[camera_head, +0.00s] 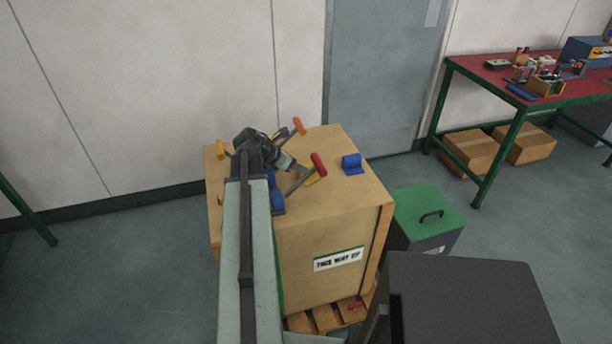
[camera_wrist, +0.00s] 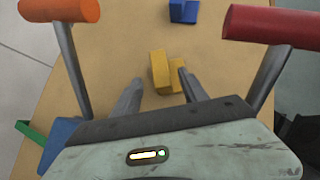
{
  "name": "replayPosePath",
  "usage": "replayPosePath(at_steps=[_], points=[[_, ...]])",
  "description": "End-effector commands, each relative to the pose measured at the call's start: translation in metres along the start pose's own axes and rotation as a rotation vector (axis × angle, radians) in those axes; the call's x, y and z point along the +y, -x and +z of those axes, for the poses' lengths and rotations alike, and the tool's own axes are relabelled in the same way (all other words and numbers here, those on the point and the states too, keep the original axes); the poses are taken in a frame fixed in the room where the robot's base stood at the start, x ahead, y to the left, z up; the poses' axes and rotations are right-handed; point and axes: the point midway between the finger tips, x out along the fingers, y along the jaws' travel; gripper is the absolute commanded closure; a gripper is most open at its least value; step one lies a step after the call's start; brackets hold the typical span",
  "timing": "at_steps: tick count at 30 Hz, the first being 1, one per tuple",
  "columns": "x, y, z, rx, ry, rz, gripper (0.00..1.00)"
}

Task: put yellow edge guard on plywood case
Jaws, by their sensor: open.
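The plywood case (camera_head: 335,235) is a tan box on a pallet, marked "THIS WAY UP"; its top also shows in the wrist view (camera_wrist: 215,65). A yellow edge guard (camera_wrist: 159,70) lies on the top, seen between and just beyond my finger tips. In the head view, a bit of yellow (camera_head: 312,178) shows beside the red handle. My gripper (camera_wrist: 160,88) is open above the top. Its right finger overlaps the guard's right side in the picture; I cannot tell whether they touch. My arm hides part of the case.
A blue piece (camera_head: 352,164) lies on the case top. Orange (camera_head: 299,126) and red (camera_head: 319,165) handles on grey rods flank my gripper. A green-lidded box (camera_head: 428,213) stands right of the case. A red-topped bench (camera_head: 560,85) is farther right.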

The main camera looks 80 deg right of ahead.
Motion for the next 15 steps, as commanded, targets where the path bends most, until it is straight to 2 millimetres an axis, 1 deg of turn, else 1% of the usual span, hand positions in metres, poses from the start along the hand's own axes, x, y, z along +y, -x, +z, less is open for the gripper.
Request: replayPosePath(at_steps=[1,3,5,12,15], points=[[0.000,-0.004,-0.001,0.000,-0.001,0.000,0.49],[0.000,-0.004,0.000,0.000,0.000,0.000,0.49],[0.000,-0.009,-0.001,0.000,-0.001,0.000,0.49],[-0.001,-0.052,-0.001,-0.001,-0.001,-0.001,0.49],[-0.001,-0.056,0.001,-0.001,0.001,0.001,0.49]])
